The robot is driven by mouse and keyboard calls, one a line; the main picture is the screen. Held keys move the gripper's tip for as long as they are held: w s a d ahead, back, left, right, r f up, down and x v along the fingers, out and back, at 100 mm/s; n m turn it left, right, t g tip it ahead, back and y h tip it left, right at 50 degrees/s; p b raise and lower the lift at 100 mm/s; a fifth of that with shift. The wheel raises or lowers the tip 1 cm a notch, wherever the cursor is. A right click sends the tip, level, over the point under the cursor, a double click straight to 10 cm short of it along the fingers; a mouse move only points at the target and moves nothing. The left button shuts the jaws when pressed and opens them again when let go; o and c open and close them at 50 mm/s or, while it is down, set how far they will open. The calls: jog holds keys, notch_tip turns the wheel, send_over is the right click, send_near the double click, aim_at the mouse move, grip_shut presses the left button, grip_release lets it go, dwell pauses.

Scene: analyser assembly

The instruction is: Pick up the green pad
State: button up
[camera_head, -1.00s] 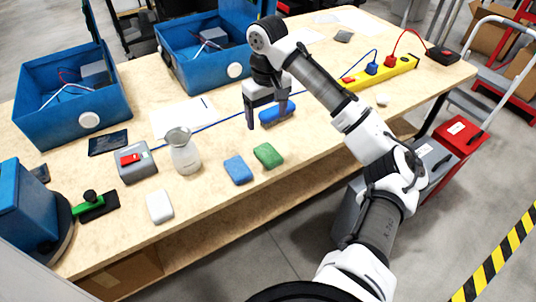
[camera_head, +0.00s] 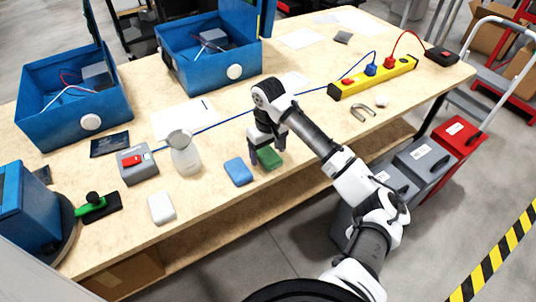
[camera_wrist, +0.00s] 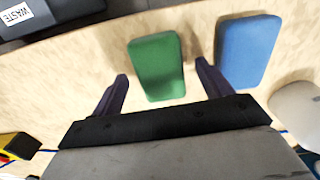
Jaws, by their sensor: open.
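The green pad (camera_head: 269,160) lies flat on the wooden table near its front edge, partly hidden by my gripper (camera_head: 267,153) in the head view. My gripper is open and empty, just over the pad. In the wrist view the pad (camera_wrist: 157,66) lies between the two fingers (camera_wrist: 161,70), one on each side, with a gap showing. Whether the fingertips reach table height I cannot tell. A blue pad (camera_head: 239,171) lies just left of the green one in the head view; it shows close to the right finger in the wrist view (camera_wrist: 247,50).
A horseshoe magnet (camera_head: 362,113) and yellow power strip (camera_head: 375,79) lie right. Blue bins (camera_head: 72,110) stand behind. The table's front edge is near.

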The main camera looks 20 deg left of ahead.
aim_at(268, 154)
jog(key=shift+f, duration=0.3)
jog(key=c, duration=1.1)
jog(key=shift+o, duration=0.2)
jog(key=shift+r, duration=0.1)
notch_tip(268, 154, up, 20)
jog(key=b, duration=0.1)
jog(key=o, duration=0.4)
jog(key=shift+c, duration=1.5)
